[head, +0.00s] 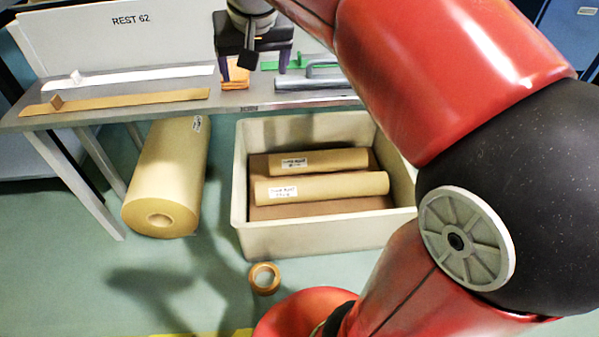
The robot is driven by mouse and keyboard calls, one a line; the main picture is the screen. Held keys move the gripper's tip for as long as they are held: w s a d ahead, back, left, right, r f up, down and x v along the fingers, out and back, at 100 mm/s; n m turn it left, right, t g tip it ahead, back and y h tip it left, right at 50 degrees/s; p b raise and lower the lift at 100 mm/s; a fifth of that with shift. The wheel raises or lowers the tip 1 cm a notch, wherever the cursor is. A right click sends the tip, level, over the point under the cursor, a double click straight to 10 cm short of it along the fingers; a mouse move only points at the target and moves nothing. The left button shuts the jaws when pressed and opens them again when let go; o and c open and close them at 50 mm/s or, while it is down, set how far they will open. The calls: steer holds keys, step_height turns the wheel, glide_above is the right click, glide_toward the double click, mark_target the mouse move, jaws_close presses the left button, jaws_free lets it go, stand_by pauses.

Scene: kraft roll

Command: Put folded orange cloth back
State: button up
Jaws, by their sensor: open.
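The folded orange cloth (235,84) lies on the grey bench top, below my gripper and partly hidden by it. My gripper (254,72) points down over the bench, with its fingers apart. The left finger is in front of or beside the cloth's left edge; the right finger is over the bench to the cloth's right. I cannot tell whether either finger touches the cloth.
A bench (270,97) carries a white strip (140,75), a brown strip (130,102), a grey metal bar with a handle (318,83) and a green item (300,61). Below are a large kraft roll (170,170), a crate (320,235) holding two rolls, and a tape ring (264,290).

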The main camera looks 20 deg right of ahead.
steer(key=s+f+n, duration=0.1)
steer(key=s+f, duration=0.5)
steer(key=s, duration=0.3)
steer(key=s+f+n, duration=0.1)
steer(key=s+f, duration=0.6)
steer(key=s, duration=0.3)
steer(key=shift+f+t+y, duration=0.2)
steer(key=shift+t+y, duration=0.1)
steer(key=shift+t, duration=0.1)
